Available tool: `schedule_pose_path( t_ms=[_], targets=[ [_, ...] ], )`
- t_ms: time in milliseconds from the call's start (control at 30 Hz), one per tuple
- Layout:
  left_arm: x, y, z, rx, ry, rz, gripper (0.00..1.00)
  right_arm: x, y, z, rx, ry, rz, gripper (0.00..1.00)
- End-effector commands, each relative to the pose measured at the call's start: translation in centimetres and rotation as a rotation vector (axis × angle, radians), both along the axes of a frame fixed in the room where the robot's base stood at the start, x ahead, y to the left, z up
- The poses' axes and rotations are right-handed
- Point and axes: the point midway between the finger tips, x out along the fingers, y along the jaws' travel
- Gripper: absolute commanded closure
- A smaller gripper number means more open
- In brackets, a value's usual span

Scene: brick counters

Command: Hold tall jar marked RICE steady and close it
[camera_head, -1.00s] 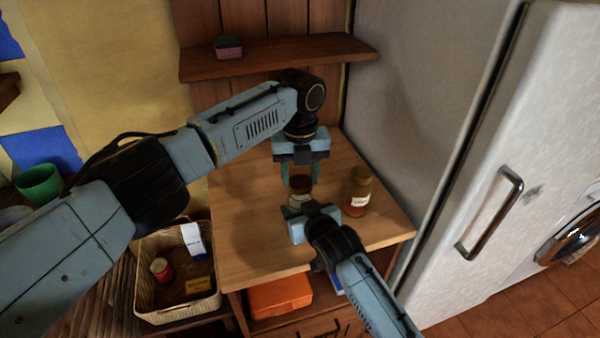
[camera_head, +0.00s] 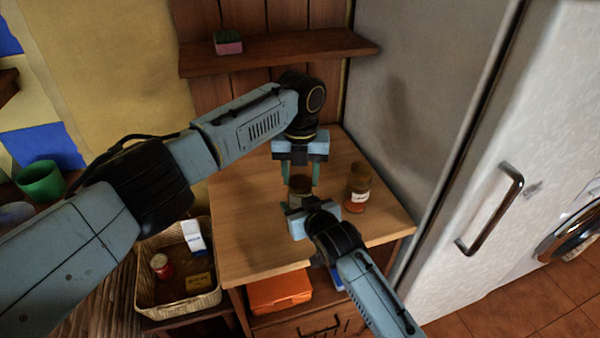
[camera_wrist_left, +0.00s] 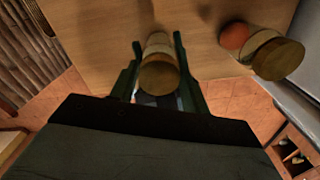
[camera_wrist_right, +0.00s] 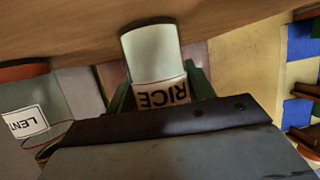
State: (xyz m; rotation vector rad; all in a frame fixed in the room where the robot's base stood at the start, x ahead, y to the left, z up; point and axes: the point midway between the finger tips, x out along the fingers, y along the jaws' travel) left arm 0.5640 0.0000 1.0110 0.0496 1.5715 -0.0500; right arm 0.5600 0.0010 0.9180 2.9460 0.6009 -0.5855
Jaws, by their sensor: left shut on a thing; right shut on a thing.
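The RICE jar (camera_wrist_right: 152,58) stands on the wooden counter, pale, with its label upside down in the right wrist view. My right gripper (camera_wrist_right: 158,92) is shut on the jar's body from the side. My left gripper (camera_head: 300,180) points down from above. In the left wrist view its two fingers (camera_wrist_left: 158,75) are shut on the round wooden lid (camera_wrist_left: 160,76). The lid is over the jar's mouth; whether it is fully seated I cannot tell. In the head view the jar (camera_head: 299,187) is mostly hidden by both grippers.
A second jar (camera_head: 358,188), its label starting LENT, stands close on the right with a wooden lid. A wicker basket (camera_head: 150,314) is at the lower left, an orange box (camera_head: 280,293) below the counter, the fridge (camera_head: 440,120) at right. The counter's left part is clear.

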Motion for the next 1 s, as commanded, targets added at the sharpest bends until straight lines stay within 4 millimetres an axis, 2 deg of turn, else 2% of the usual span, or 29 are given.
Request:
schedule_pose_path(
  t_ms=[100, 300, 633, 667, 700, 800, 1000],
  targets=[
    [0.00, -0.12, 0.06, 0.001, -0.001, -0.182, 0.78, 0.01, -0.04, -0.03, -0.001, 0.001, -0.001, 1.00],
    [-0.03, -0.23, 0.07, 0.000, -0.001, -0.374, 0.78, 0.00, -0.04, -0.05, -0.001, 0.001, -0.001, 1.00],
    [-0.03, -0.24, 0.09, 0.000, -0.001, -0.395, 0.78, 0.00, -0.06, -0.06, -0.001, 0.002, -0.001, 1.00],
    [-0.03, -0.24, 0.09, 0.000, -0.001, -0.395, 0.50, -0.01, -0.06, -0.06, -0.001, 0.002, -0.001, 1.00],
    [-0.03, -0.24, 0.09, 0.000, -0.001, -0.395, 0.45, 0.00, -0.07, -0.06, -0.001, 0.002, -0.001, 1.00],
    [-0.03, -0.24, 0.07, 0.000, -0.001, -0.394, 0.32, -0.01, -0.06, -0.06, -0.001, 0.002, -0.001, 1.00],
    [-0.03, -0.23, 0.03, 0.000, -0.001, -0.393, 0.32, -0.01, -0.05, -0.06, -0.001, 0.002, -0.001, 1.00]
  ],
)
